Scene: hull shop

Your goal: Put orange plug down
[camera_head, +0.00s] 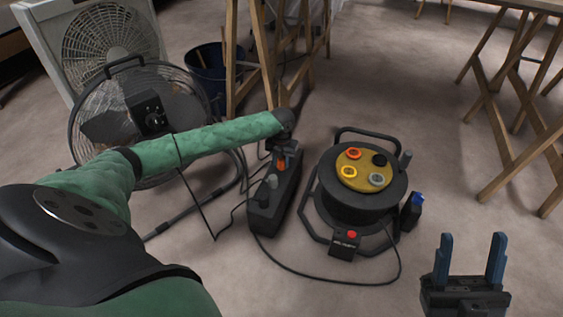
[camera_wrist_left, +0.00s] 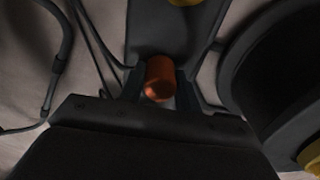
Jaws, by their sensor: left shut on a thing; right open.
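The orange plug (camera_head: 281,165) is at the far end of the black power strip (camera_head: 285,208), between the fingers of my left gripper (camera_head: 285,154). My left gripper is shut on it, pointing down. In the left wrist view the orange plug (camera_wrist_left: 159,77) shows between the dark fingers, over the dark strip (camera_wrist_left: 165,35). I cannot tell whether it sits in a socket or just above the strip. My right gripper (camera_head: 471,240) is open and empty at the lower right, above the floor.
A cable reel (camera_head: 362,203) with a yellow socketed top stands right of the strip, its cable looping on the floor. A grey plug (camera_head: 271,181) and a black plug (camera_head: 262,196) are on the strip. A fan (camera_head: 95,125) stands left; wooden trestles (camera_head: 510,150) stand right.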

